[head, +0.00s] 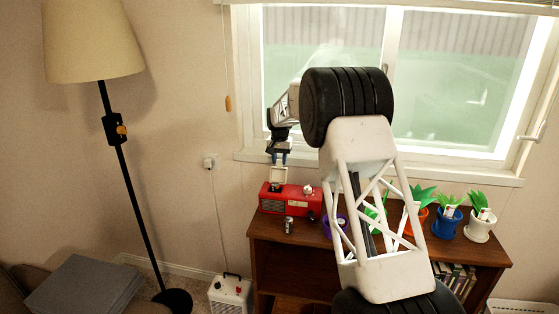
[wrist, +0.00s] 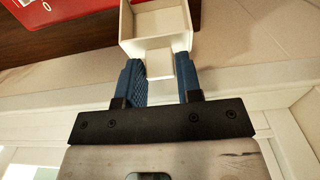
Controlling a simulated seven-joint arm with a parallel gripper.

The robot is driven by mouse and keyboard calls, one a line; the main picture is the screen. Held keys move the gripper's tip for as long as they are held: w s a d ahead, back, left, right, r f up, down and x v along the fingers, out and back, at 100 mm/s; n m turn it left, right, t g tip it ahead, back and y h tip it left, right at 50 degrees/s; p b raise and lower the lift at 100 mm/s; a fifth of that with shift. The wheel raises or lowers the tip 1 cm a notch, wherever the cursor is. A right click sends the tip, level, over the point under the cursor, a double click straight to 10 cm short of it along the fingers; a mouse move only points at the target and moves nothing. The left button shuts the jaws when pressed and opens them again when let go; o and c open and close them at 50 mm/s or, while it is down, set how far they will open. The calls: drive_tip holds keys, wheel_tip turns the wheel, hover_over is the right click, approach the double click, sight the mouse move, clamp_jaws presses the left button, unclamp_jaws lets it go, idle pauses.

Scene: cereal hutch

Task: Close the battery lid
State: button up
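A red radio-like box (head: 290,200) stands at the left end of the wooden cabinet top. A cream, shallow box-shaped part, seemingly the battery lid (head: 278,175), stands raised above its back left; its hinge is too small to make out. In the wrist view the lid (wrist: 157,22) shows its hollow side and a small tab. My gripper (head: 279,158) is just above the lid, pointing down. Its blue fingers (wrist: 163,75) stand apart on either side of the tab, with a thin gap at the right finger; contact at the left one is unclear.
A small dark and silver cylinder (head: 289,226) stands in front of the red box. Several potted plants, including a blue pot (head: 446,222), line the cabinet (head: 300,262) to the right. The window (head: 450,80) and sill are close behind my arm.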

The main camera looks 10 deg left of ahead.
clamp_jaws()
